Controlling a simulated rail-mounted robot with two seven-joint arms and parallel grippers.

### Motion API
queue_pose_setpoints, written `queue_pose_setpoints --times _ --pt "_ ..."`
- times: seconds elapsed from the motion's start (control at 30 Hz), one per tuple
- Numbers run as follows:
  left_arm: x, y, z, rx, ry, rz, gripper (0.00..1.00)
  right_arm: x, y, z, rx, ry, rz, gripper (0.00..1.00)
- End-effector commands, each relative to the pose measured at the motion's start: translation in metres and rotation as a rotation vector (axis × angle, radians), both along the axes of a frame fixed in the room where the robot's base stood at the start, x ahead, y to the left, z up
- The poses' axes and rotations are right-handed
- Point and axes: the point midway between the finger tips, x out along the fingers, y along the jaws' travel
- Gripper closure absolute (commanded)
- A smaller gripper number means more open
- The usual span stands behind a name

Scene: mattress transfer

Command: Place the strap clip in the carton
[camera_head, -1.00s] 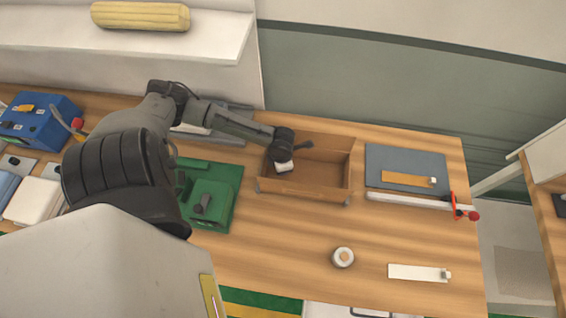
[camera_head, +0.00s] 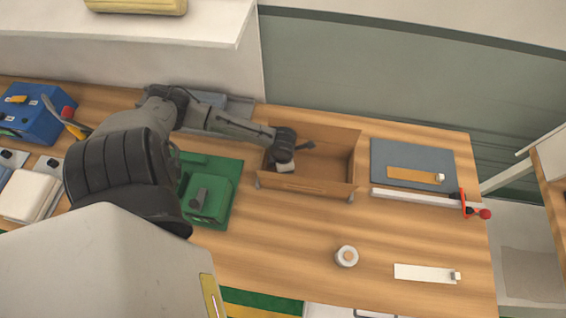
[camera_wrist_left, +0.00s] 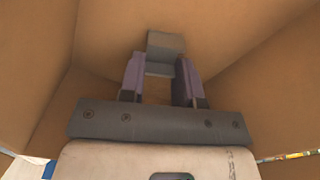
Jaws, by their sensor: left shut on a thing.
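The carton (camera_head: 318,187) is an open brown box on the wooden table, right of the green fixture. My left gripper (camera_head: 284,166) is down inside its left part. In the left wrist view the brown carton walls (camera_wrist_left: 35,75) surround the gripper (camera_wrist_left: 160,72). Its fingers are shut on a small grey block, which looks like the strap clip (camera_wrist_left: 165,44). The clip is over the carton floor; I cannot tell whether it touches it. In the head view the hand hides the clip. My right gripper is out of view.
Left of the carton are a green fixture (camera_head: 222,180) and a blue box (camera_head: 28,115). To the right are a grey mat (camera_head: 412,156) and a white bar with a red-handled clamp (camera_head: 468,205). A tape roll (camera_head: 346,256) and white strip (camera_head: 425,273) lie in front.

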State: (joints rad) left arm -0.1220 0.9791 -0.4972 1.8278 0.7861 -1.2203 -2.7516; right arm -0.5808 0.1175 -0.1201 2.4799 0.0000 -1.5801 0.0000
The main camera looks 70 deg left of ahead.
Motion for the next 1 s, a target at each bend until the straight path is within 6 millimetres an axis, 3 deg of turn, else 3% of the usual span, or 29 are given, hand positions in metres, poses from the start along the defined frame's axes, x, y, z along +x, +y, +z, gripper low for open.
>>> queue_pose_setpoints --times 0.3,0.67,1.0 --pt "0.000 0.000 -0.001 0.000 0.000 0.000 0.44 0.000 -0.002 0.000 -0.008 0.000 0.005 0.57" --pt "0.000 0.000 0.009 0.000 0.001 0.000 0.44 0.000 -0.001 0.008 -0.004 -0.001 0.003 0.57" --pt "0.000 0.000 0.061 0.000 0.000 0.000 0.44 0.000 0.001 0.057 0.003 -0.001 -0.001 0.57"
